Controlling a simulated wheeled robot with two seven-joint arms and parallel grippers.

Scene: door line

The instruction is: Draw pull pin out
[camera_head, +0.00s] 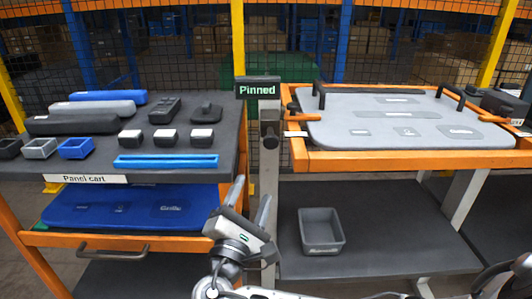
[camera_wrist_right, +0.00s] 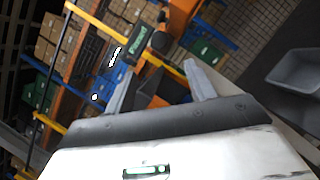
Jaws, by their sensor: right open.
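The door panel (camera_head: 400,122), light grey with two black handles, lies flat on the orange frame (camera_head: 420,160) at right. A grey post (camera_head: 268,185) at the frame's left end carries a sign reading "Pinned" (camera_head: 257,88). A round black knob (camera_head: 270,142), apparently the pull pin's, sits on the post beside the orange frame; a black knob also shows in the right wrist view (camera_wrist_right: 161,42). My right gripper (camera_head: 250,205) is open and empty, below and left of the knob, fingers pointing up. The pin's shaft is hidden. My left gripper is out of view.
A panel cart (camera_head: 85,180) at left holds dark parts, small bins and a blue bar (camera_head: 167,161); a blue panel (camera_head: 130,205) lies on its lower shelf. A grey bin (camera_head: 321,230) sits on the dark shelf under the frame. A mesh fence stands behind.

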